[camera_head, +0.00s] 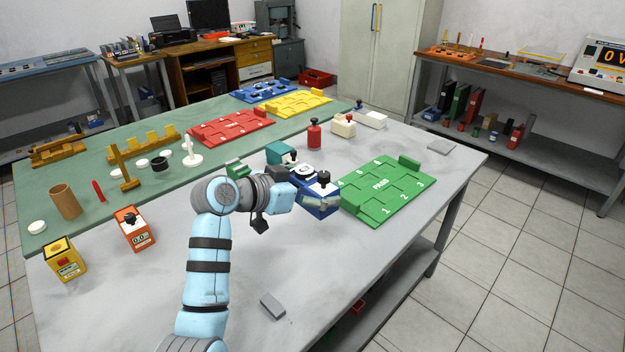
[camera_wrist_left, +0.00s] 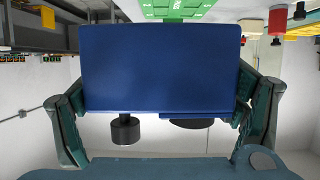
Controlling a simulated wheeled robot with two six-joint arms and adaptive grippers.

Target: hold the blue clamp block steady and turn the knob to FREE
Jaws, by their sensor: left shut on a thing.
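The blue clamp block (camera_head: 318,209) stands on the grey table, beside the left edge of the green PASS board. A black knob (camera_head: 323,178) sits on top of the block. My left gripper (camera_head: 304,189) reaches in from the left and is shut on the block. In the left wrist view, which looks upside down, the blue block (camera_wrist_left: 160,68) fills the middle with a finger on each side. The black knob (camera_wrist_left: 125,130) and a wider dark round part (camera_wrist_left: 192,123) show below it. The knob's markings are too small to read. My right gripper is not in view.
The green PASS board (camera_head: 385,190) lies close to the block's right. A teal block (camera_head: 281,153) and a red cylinder (camera_head: 314,134) stand behind. An orange meter box (camera_head: 134,230) and a yellow box (camera_head: 64,259) stand at left. The table's front is mostly clear.

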